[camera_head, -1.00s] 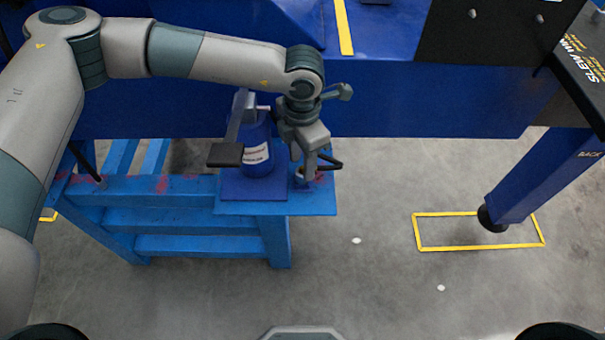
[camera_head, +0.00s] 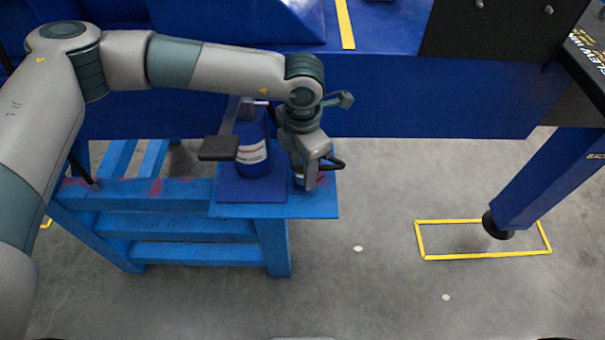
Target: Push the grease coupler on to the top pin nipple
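My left gripper (camera_head: 309,184) points down over the right end of the blue stand's top. Its fingers are around or beside a small dark piece with a black hose loop (camera_head: 333,162), which may be the grease coupler; I cannot tell whether they are shut on it. A blue grease pump (camera_head: 254,150) with a white label and a grey lever stands on a plate just left of the gripper. No pin nipple can be made out. My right gripper is not in view.
The blue stand (camera_head: 190,224) has rungs below its top. Behind it is a large blue crane beam (camera_head: 430,108). A blue outrigger leg (camera_head: 550,180) stands at right by a yellow floor rectangle (camera_head: 480,257). The grey floor between is clear.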

